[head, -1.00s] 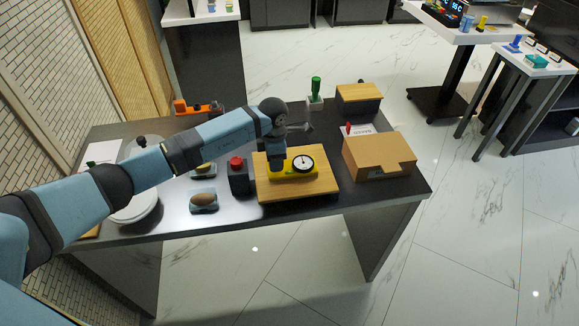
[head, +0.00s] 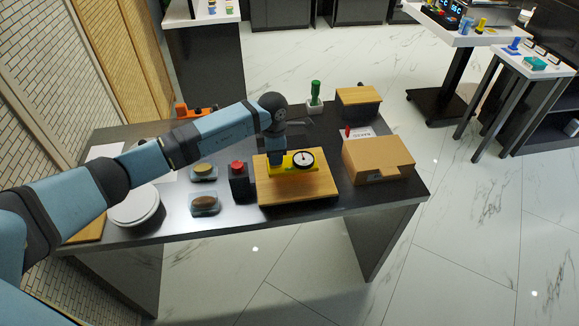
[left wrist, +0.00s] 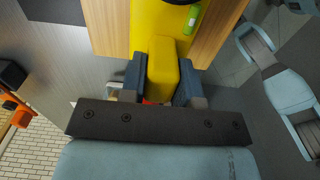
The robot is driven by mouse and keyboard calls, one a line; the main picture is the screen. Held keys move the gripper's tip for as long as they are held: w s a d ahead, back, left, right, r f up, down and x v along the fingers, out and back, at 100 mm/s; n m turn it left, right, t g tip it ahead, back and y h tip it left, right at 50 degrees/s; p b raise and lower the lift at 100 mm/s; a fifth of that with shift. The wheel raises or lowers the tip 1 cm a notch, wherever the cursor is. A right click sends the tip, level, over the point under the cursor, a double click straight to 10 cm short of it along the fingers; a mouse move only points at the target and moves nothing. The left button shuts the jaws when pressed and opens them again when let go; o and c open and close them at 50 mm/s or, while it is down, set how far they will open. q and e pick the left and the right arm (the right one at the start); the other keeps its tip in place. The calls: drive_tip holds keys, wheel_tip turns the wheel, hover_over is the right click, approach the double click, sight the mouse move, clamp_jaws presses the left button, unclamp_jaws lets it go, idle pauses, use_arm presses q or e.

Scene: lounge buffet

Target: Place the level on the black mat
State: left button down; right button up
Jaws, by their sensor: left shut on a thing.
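The level (head: 283,169) is yellow with a round white dial, and it is over the wooden board (head: 300,190) in the head view. I cannot tell whether it touches the board or is a little above it. My left gripper (head: 276,160) is shut on one end of the level. In the left wrist view, the fingers of the gripper (left wrist: 163,88) are on both sides of the yellow block of the level (left wrist: 162,62), and a green vial shows at the top. A dark patch (head: 295,135) behind the board may be the black mat; my arm partly covers it. My right gripper is not in view.
A cardboard box (head: 372,164) stands right of the board. A black block with a red button (head: 237,180) stands left of it. A green-handled tool (head: 315,95) and a wood-topped dark box (head: 358,100) are behind. White plates (head: 135,208) are at left.

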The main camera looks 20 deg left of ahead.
use_arm(q)
drive_tip(key=shift+r+p, duration=0.9)
drive_tip(key=shift+r, duration=1.05)
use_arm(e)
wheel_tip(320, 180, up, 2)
use_arm(q)
drive_tip(key=shift+w+f+b, duration=0.1)
drive_tip(key=shift+w+b, duration=0.05)
drive_tip(key=shift+b, duration=0.15)
drive_tip(key=w+a+r+b, duration=0.4)
drive_tip(key=w+b, duration=0.3)
drive_tip(key=b, duration=0.3)
drive_tip(key=w+a+r+b, duration=0.45)
drive_tip(key=w+b, duration=0.25)
drive_tip(key=b, duration=0.3)
drive_tip(key=f+b, duration=0.1)
drive_tip(key=f, duration=0.9)
drive_tip(key=f+b, duration=0.1)
drive_tip(key=f, duration=0.8)
drive_tip(key=shift+w+a+f, duration=0.1)
drive_tip(key=shift+a+f, duration=0.1)
drive_tip(key=shift+f, duration=0.15)
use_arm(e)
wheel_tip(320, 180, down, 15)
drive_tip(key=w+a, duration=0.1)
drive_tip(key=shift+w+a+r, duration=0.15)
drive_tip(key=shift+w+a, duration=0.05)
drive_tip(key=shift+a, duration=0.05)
